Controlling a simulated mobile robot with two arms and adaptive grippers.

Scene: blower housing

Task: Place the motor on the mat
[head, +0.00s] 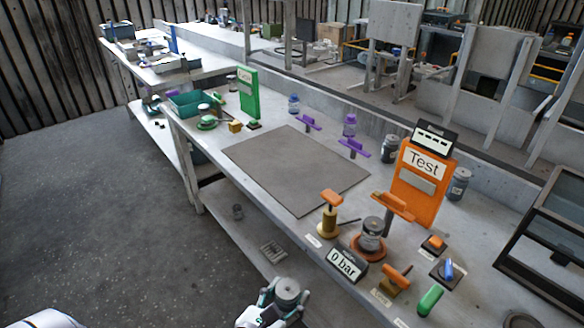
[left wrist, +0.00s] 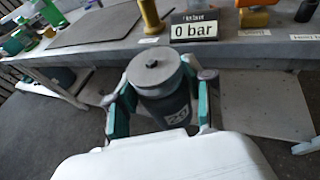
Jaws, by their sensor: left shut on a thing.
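My left gripper (head: 284,300) is shut on a dark grey cylindrical motor with a lighter round top (head: 288,287). It holds the motor upright in front of the bench's near edge, apart from the bench. In the left wrist view the motor (left wrist: 158,85) sits between the two green-and-grey fingers of the gripper (left wrist: 160,100). The flat grey mat (head: 295,168) lies bare on the bench, up from the gripper in the head view. Part of the mat (left wrist: 95,25) also shows in the left wrist view. My right gripper is not in view.
A 0 bar display (head: 346,264), a yellow post with an orange handle (head: 328,215) and a grey cylinder on an orange base (head: 371,236) stand right of the mat. An orange Test board (head: 420,185) stands behind them. Purple clamps (head: 353,148) line the mat's far side.

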